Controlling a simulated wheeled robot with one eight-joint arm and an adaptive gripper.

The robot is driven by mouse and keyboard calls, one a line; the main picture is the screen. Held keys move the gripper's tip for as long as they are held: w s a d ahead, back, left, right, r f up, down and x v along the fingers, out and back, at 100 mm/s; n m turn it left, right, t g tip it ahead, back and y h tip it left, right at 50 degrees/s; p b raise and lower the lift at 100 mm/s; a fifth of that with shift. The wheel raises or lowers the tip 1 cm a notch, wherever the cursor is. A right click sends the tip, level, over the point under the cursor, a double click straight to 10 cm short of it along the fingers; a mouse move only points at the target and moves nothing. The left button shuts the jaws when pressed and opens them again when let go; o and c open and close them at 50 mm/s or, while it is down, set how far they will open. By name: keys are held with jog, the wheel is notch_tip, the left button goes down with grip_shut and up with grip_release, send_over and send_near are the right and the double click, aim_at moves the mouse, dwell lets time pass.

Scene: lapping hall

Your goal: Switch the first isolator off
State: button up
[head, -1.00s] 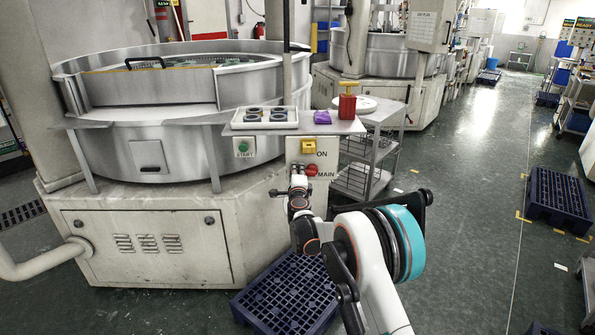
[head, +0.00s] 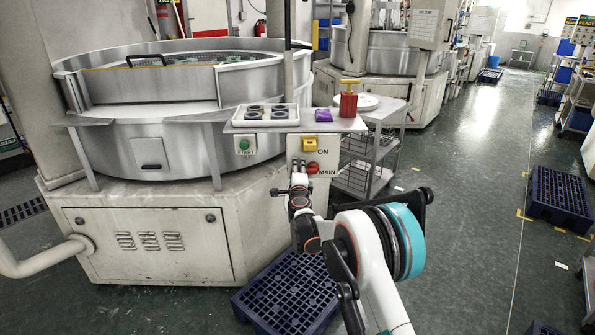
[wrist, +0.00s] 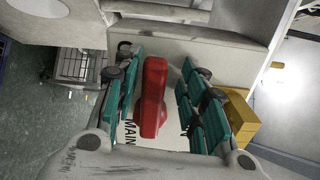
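The isolator is a red rotary switch (head: 312,168) with a "MAIN" label, on the pale panel (head: 296,153) at the front of the near machine. An "ON" label is above it. In the wrist view its red handle (wrist: 152,97) lies lengthwise along the line of the "MAIN" lettering. My gripper (head: 299,180) is in front of the panel. In the wrist view my gripper (wrist: 166,95) is open, with teal-padded fingers on both sides of the handle and a visible gap on each side. Any contact deeper in is not clear.
A yellow block (head: 310,144) is just above the switch and close to one finger in the wrist view. A green START button (head: 244,146) is to the left. A shelf with a tray (head: 265,126) and red dispenser (head: 348,104) overhangs. A blue pallet (head: 287,291) lies below.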

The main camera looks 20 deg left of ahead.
jog(key=v, duration=1.2)
